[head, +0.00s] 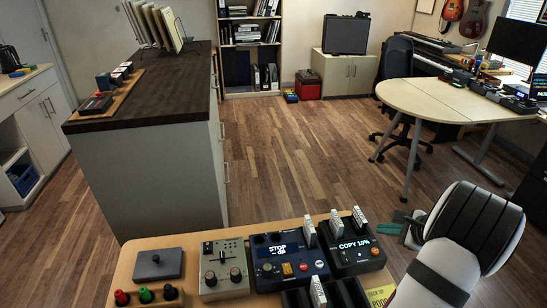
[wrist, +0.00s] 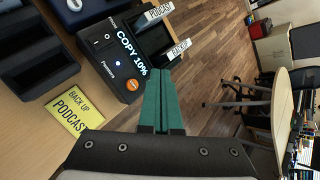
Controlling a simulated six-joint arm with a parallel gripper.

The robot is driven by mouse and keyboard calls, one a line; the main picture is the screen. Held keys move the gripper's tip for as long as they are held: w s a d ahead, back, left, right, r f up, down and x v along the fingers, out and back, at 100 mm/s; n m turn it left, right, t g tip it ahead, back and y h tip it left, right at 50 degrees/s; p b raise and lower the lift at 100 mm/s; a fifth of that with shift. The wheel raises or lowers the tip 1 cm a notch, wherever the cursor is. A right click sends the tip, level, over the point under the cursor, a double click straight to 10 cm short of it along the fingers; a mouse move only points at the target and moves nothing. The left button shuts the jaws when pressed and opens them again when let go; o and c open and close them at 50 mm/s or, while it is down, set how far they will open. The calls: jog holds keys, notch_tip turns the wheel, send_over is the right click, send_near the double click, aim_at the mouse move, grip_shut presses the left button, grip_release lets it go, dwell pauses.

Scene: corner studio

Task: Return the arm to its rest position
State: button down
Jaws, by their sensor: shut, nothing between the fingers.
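My gripper (head: 404,229) is at the right end of the wooden table (head: 125,283) in the head view, partly hidden by my own arm. In the wrist view its green fingers (wrist: 162,100) are together with nothing between them. They point toward a black device reading "COPY 10%" (wrist: 122,52), which also shows in the head view (head: 354,252). White cards labelled "PODCAST" (wrist: 161,10) and "BACK UP" (wrist: 179,49) stand upright at that device. The wrist view shows no clear gap or contact between fingertips and device.
A yellow "BACK UP PODCAST" note (wrist: 70,112) lies on the table. A blue-black device reading "STOP" (head: 288,262), a grey box with knobs (head: 223,266) and a grey block (head: 158,264) stand further left. A dark-topped cabinet (head: 150,170) is beyond. Open floor (head: 300,160) lies behind the table.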

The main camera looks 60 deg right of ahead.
jog(key=w+a+r+n+y, duration=0.3)
jog(key=w+a+r+n, duration=0.15)
jog(key=w+a, duration=0.6)
jog(key=w+a+r+n+y, duration=0.3)
jog(key=w+a+n, duration=0.3)
jog(key=w+a, duration=0.45)
jog(key=w+a+r+n+g+y, duration=0.1)
jog(key=w+a+n+g, duration=0.15)
jog(key=a, duration=0.55)
jog(key=w+a+r+n+g+y, duration=0.1)
jog(key=a+n, duration=0.3)
jog(key=a, duration=0.5)
jog(key=s+a+f+n+g+h, duration=0.1)
jog(key=s+a+n+g, duration=0.3)
jog(key=s+a+n, duration=0.7)
jog(key=s+a, duration=0.3)
jog(key=a, duration=0.1)
jog(key=shift+f, duration=0.2)
